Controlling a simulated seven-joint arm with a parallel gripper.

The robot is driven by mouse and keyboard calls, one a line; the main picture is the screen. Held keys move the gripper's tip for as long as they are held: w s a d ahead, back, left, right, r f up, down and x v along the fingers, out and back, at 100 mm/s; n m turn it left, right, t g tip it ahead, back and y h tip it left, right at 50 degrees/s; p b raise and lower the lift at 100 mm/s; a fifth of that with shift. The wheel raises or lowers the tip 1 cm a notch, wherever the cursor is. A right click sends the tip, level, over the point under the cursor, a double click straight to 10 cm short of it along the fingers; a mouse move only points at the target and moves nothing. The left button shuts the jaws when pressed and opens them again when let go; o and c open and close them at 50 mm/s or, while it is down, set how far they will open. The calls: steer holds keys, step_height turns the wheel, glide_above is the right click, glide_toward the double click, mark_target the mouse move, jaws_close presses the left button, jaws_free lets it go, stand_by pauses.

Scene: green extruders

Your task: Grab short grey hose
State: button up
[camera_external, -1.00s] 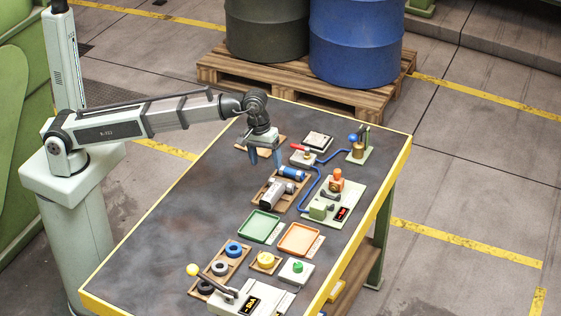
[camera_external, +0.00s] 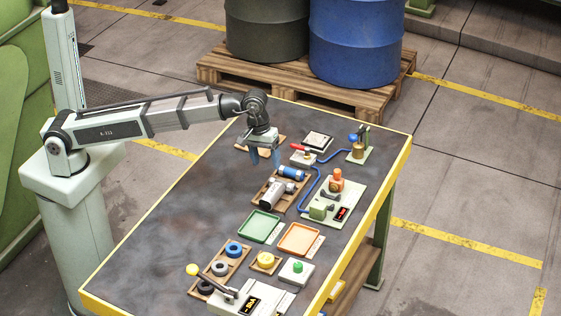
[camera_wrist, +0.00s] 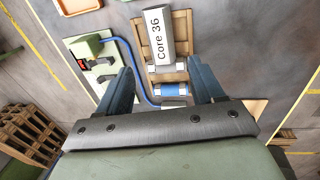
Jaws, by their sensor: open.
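A wooden tray (camera_wrist: 181,24) holds a grey block labelled "Core 36" (camera_wrist: 160,40), a blue cylinder with white ends (camera_wrist: 172,90) and, between them, a short grey piece with pale ends (camera_wrist: 166,68), which looks like the short grey hose. In the external view, the blue cylinder (camera_external: 292,173) lies at the tray's far end, the short grey piece (camera_external: 286,187) beside it and the larger grey block (camera_external: 271,195) nearer. My gripper (camera_external: 264,157) is open and empty above the table, behind and left of the tray. In the wrist view, its fingers (camera_wrist: 163,70) flank the short grey piece from above.
Right of the tray, a blue tube (camera_external: 308,191) runs beside a pale green fixture (camera_external: 349,190) with an orange part. Green (camera_external: 259,227) and orange (camera_external: 299,239) trays lie nearer. A red-tipped part (camera_external: 303,155) stands behind. The table's left side is bare.

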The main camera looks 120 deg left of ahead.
steer(key=m+g, duration=0.2)
steer(key=m, duration=1.6)
glide_above(292, 184)
step_height(292, 184, down, 13)
steer(key=shift+f, duration=0.1)
stand_by(0.4)
